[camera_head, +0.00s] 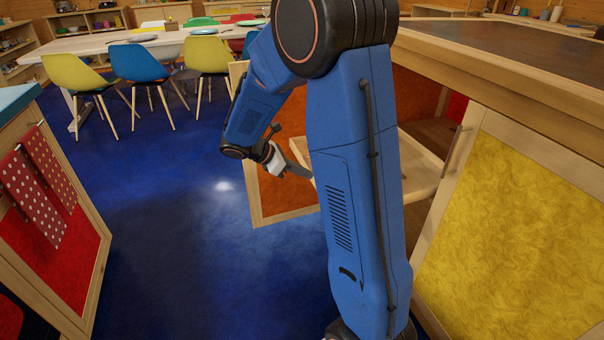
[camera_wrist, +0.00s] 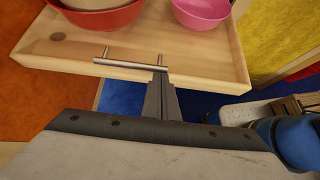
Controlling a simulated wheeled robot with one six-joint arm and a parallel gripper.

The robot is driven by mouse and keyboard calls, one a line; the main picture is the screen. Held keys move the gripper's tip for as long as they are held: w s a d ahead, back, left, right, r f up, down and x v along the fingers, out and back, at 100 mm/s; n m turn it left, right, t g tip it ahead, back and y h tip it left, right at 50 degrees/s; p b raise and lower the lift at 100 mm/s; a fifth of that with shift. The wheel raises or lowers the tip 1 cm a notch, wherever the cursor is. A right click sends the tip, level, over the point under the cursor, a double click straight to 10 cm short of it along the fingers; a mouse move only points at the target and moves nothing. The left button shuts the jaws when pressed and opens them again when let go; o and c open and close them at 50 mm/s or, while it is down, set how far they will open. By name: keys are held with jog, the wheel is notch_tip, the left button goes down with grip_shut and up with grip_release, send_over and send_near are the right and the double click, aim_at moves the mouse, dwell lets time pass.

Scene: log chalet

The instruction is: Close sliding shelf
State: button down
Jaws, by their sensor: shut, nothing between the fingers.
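The sliding shelf is a light wooden tray (camera_head: 418,160), pulled out of the cabinet between an open orange door and a yellow panel. In the wrist view its front board (camera_wrist: 205,82) carries a metal bar handle (camera_wrist: 128,64). My gripper (camera_wrist: 159,76) is shut and empty, its fingertips close to the right end of the handle; I cannot tell whether they touch. In the head view my gripper (camera_head: 306,173) is at the shelf's front left, and my arm hides part of the shelf. A red bowl (camera_wrist: 100,18) and a pink bowl (camera_wrist: 203,12) sit in it.
The orange cabinet door (camera_head: 277,200) stands open left of the shelf. A yellow panel (camera_head: 510,240) is at the right, under the countertop (camera_head: 510,70). A cabinet with a dotted towel (camera_head: 38,180) stands at the left. Blue floor (camera_head: 190,240) is clear between; chairs are beyond.

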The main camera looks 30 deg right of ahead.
jog(key=s+d, duration=0.2)
jog(key=d, duration=0.9)
jog(key=s+d, duration=0.3)
jog(key=d, duration=0.8)
jog(key=s+d, duration=0.3)
jog(key=d, duration=0.9)
jog(key=shift+s+d, duration=0.1)
jog(key=shift+s, duration=0.05)
jog(key=shift+d, duration=0.25)
jog(key=shift+d+r, duration=0.1)
jog(key=shift+r, duration=0.05)
